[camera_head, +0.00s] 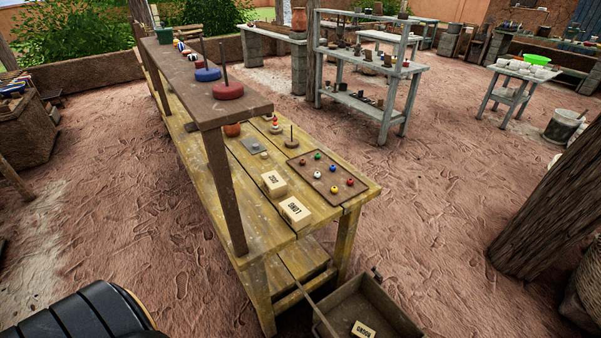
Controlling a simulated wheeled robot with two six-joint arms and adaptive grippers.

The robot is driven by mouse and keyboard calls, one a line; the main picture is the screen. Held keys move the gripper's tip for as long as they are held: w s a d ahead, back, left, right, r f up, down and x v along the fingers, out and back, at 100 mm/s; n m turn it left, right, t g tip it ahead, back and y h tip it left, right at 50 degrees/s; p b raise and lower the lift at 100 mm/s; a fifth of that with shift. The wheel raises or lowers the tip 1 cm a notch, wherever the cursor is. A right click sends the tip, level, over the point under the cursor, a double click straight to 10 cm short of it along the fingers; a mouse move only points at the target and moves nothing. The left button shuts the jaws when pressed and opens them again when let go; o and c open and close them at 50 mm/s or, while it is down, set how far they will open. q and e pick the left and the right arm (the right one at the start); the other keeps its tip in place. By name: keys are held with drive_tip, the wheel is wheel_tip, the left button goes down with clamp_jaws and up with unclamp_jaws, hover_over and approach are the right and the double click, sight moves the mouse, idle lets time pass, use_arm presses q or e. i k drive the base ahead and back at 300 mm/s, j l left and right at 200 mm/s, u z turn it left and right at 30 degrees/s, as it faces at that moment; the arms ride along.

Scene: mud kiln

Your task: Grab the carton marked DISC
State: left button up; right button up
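The carton marked DISC (273,183) is a small pale tan box on the yellow wooden workbench (215,150). Its dark lettering is turned and small, but it seems to read DISC. A second pale carton, which seems to read LONG (295,211), sits just beside it, nearer the bench's front end. Neither of my grippers shows in this view, and nothing is seen touching the DISC carton.
A brown tray with several colored balls (327,194) lies right of the cartons. A raised dark shelf (215,105) with a post (225,190) stands along the bench's left side. An open brown box (386,301) holds another carton (363,330).

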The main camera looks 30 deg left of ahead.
sight(276, 187)
drive_tip(key=j+z, duration=0.1)
drive_tip(key=j, duration=0.55)
drive_tip(key=j+z, duration=0.15)
drive_tip(key=j, duration=0.5)
drive_tip(key=j+z, duration=0.1)
drive_tip(key=j, duration=0.55)
drive_tip(key=j+z, duration=0.15)
drive_tip(key=j, duration=0.5)
drive_tip(key=j+z, duration=0.1)
drive_tip(key=j, duration=0.55)
drive_tip(key=k+j+z, duration=0.1)
drive_tip(key=j, duration=0.55)
drive_tip(key=k, duration=0.05)
